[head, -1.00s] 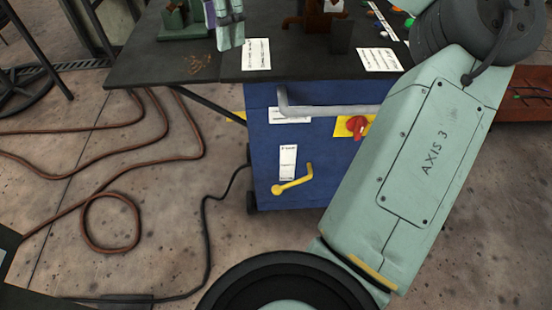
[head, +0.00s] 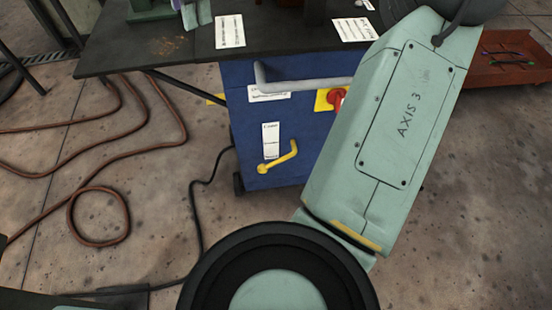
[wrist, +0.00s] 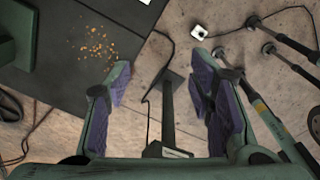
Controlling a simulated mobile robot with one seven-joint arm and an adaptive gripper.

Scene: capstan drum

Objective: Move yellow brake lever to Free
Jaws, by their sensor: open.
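The yellow brake lever (head: 279,159) is on the blue front panel of the bench cabinet in the head view. Its pivot is at the lower left, and its arm slopes up to the right to a short upturned handle. A white label (head: 271,140) sits just above it, its print too small to read. My gripper (wrist: 162,82) is open and empty in the wrist view, its purple-padded fingers spread apart. In the head view its fingers (head: 196,14) show at the top edge, above the bench top and well away from the lever. The lever is not seen in the wrist view.
A grey bar handle (head: 300,84) and a red knob on a yellow plate (head: 336,97) are above the lever. The dark bench top (head: 170,55) overhangs the cabinet. Brown hoses (head: 150,160) lie on the floor at left. A red tray (head: 510,60) is at right.

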